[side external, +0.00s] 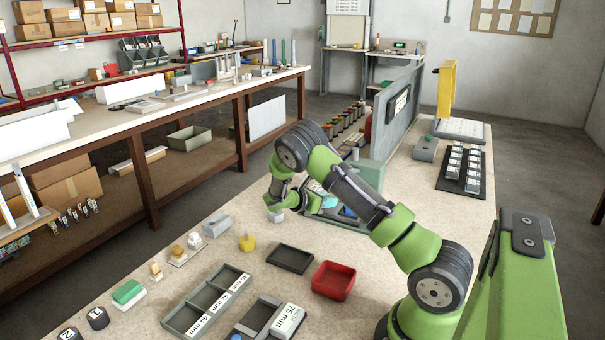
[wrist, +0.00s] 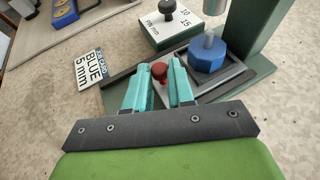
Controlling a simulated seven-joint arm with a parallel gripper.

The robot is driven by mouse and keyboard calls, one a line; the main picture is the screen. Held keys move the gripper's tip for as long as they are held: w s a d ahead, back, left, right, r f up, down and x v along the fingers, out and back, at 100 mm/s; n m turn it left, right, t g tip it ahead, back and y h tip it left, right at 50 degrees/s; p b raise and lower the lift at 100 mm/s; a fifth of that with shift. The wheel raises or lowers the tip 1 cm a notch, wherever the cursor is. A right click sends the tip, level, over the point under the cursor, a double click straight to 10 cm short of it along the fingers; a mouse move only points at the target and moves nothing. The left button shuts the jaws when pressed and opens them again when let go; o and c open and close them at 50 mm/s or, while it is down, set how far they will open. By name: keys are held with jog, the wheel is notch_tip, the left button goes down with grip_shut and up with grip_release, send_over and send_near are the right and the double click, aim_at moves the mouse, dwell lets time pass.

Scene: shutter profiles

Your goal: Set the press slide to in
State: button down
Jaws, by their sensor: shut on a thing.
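In the wrist view, my gripper's (wrist: 161,74) two teal fingers are closed around a red knob (wrist: 159,69) at the near end of the press slide. The slide's dark frame and grey bed (wrist: 238,82) run from the knob towards the green press (wrist: 257,35). A blue many-sided block (wrist: 207,56) sits on the bed, with a metal pin above its middle, close to the press ram (wrist: 214,6). In the side view, the press (side external: 369,174) stands behind my arm, which hides most of the slide and the fingers.
A green box (wrist: 170,30) marked PIN mm, with a black knob, stands beside the slide. A BLUE 5 mm sign (wrist: 90,69) is left of the fingers. In the side view, a red tray (side external: 333,281) and a dark tray (side external: 290,258) lie on the near bench.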

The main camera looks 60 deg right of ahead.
jog(key=shift+s, duration=0.35)
jog(key=c, duration=1)
grip_release()
jog(key=shift+w, duration=0.1)
jog(key=shift+w+a+r, duration=0.15)
jog(key=shift+a, duration=0.05)
jog(key=v, duration=1.6)
jog(key=shift+w+a, duration=0.1)
jog(key=shift+a, duration=0.1)
